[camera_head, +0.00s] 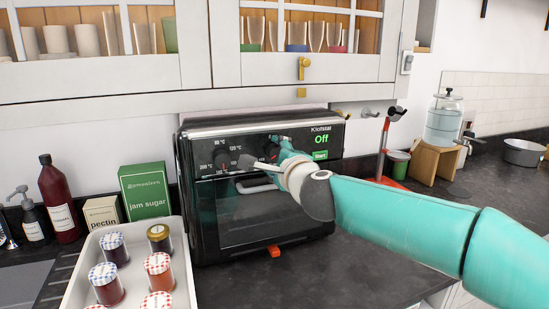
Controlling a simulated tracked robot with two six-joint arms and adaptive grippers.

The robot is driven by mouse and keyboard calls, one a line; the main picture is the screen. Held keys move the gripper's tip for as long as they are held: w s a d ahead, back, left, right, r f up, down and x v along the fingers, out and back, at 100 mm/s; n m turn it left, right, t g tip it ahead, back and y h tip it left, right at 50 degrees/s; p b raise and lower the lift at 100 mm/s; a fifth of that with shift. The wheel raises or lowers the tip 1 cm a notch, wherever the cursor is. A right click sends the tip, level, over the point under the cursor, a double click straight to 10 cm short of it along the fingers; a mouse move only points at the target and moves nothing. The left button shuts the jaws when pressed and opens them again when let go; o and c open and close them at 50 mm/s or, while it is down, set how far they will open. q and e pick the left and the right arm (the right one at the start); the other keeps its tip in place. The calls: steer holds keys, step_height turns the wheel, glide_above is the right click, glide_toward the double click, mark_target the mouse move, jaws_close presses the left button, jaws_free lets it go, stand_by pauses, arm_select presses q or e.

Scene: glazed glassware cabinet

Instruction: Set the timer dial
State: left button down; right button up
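A black countertop oven (265,220) labelled Klofstat stands on the dark counter, facing me. Its panel has a dial (222,160) at the left, ringed by temperature marks such as 80, 120 and 200 °C. A green display reads "Off", above a green Start button (320,155). I cannot make out a separate timer dial; my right gripper covers part of the panel's middle. My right gripper (252,164) is in front of the panel, right of the temperature dial. Its fingers are small and partly hidden, and contact is unclear. My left gripper is not in view.
A white tray (183,265) with several lidded jars stands front left. Behind it are a jam sugar box (145,192), a pectin box (102,212) and bottles. A glazed cabinet (160,75) hangs above. A red stand (390,140) and a drink dispenser (443,120) stand at right.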

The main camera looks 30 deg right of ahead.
steer(key=shift+s+d+r, duration=0.1)
steer(key=shift+s, duration=0.15)
steer(key=f+v, duration=0.1)
steer(key=v, duration=1)
steer(key=shift+s+a+r, duration=0.2)
steer(key=shift+s+r, duration=0.1)
steer(key=shift+r, duration=0.1)
